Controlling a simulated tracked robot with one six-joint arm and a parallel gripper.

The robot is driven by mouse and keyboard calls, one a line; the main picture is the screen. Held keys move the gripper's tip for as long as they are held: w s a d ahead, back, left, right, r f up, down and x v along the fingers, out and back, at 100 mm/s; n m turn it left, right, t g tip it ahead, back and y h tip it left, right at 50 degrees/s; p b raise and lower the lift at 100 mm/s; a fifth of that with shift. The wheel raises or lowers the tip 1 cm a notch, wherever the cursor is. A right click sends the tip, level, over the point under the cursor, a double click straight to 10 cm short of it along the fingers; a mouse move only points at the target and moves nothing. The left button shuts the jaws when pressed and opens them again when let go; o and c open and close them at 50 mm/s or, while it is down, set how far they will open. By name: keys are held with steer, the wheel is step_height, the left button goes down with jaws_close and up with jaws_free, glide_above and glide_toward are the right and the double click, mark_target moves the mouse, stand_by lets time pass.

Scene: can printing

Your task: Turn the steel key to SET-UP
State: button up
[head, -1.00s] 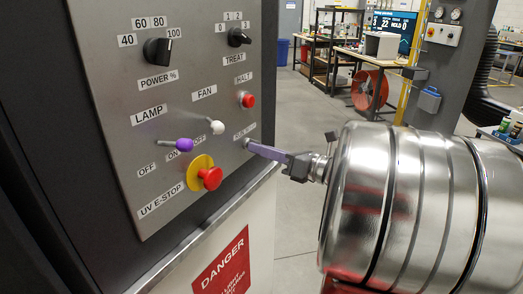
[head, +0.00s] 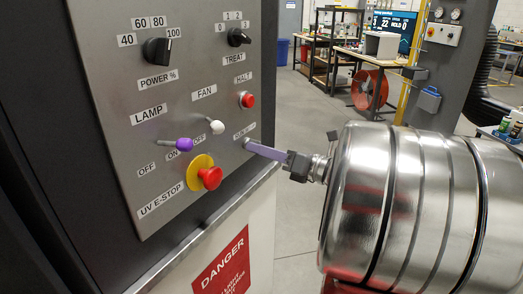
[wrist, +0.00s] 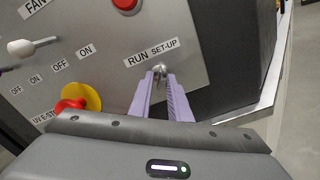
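The steel key (wrist: 160,71) is a small shiny piece on the grey control panel, just below the RUN SET-UP label (wrist: 152,52) in the wrist view. My gripper (wrist: 161,78) has two purple fingers whose tips close in on the key from both sides, with the key between them. In the head view my gripper (head: 248,145) reaches the panel's lower right corner, and its fingertips hide most of the key. Which way the key points is too small to tell.
On the panel are a red HALT button (head: 247,100), a white FAN lever (head: 216,127), a purple LAMP lever (head: 182,144), a red UV E-STOP (head: 210,177) on a yellow disc and two black knobs. The panel's right edge lies close to the key. Open floor lies beyond.

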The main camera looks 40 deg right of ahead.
steer(key=shift+o, duration=0.4)
steer(key=shift+s, duration=0.15)
steer(key=v, duration=1.3)
steer(key=shift+s+d, duration=0.15)
steer(key=shift+s, duration=0.05)
